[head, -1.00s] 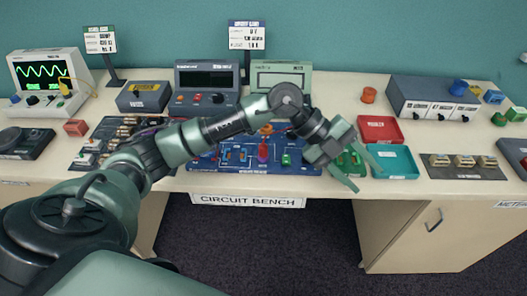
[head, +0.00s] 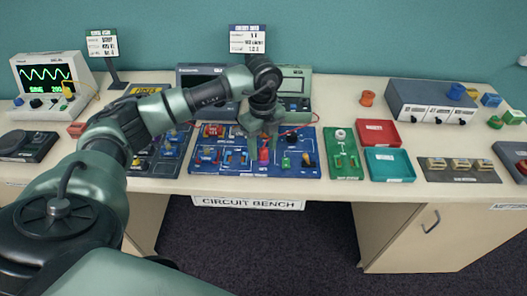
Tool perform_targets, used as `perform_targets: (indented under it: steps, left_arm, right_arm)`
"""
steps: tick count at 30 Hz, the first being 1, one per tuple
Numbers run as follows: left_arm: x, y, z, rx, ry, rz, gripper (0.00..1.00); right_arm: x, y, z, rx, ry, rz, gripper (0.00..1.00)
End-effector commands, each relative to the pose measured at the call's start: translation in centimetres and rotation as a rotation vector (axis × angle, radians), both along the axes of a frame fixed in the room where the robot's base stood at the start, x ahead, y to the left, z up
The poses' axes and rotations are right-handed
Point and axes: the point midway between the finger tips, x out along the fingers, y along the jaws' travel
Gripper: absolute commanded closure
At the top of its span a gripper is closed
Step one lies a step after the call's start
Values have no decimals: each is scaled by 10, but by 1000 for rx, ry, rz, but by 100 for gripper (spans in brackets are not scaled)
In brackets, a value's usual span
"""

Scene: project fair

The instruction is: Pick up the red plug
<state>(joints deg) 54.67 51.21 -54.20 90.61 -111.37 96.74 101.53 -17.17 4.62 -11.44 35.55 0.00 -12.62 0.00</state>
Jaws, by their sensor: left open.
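A small red plug (head: 264,155) stands on the blue circuit board (head: 300,168), close to a green piece (head: 286,162). My left gripper (head: 262,137) points down over the board, just above and behind the plug in the picture. Its jaws are open with nothing seen between them. I cannot tell whether a finger touches the plug. My left arm hides part of the board's back edge and the meters behind. My right gripper is not in view.
A red tray (head: 391,134) and a teal tray (head: 403,154) sit to the right, beside a green board (head: 334,165). A grey power unit (head: 399,96) stands at the back right. An oscilloscope (head: 23,78) stands at the far left. Free tabletop shows around the orange cylinder (head: 367,98).

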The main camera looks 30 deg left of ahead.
Motion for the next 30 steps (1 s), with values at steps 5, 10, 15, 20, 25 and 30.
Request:
perform_targets:
  steps: [5,10,15,20,25,30]
  left_arm:
    - [0,0,-15,-1,0,-1,51]
    - [0,-1,-16,-1,-1,-2,51]
    - [0,-1,-15,-1,-1,-2,87]
    - [0,-1,-15,-2,-2,-2,100]
    - [1,-1,-15,-2,-2,-2,100]
    - [1,-1,-8,-3,-4,-2,100]
  right_arm:
    - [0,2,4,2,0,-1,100]
    - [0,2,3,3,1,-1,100]
    - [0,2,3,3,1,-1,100]
    - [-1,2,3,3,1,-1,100]
    - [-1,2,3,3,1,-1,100]
    - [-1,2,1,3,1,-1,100]
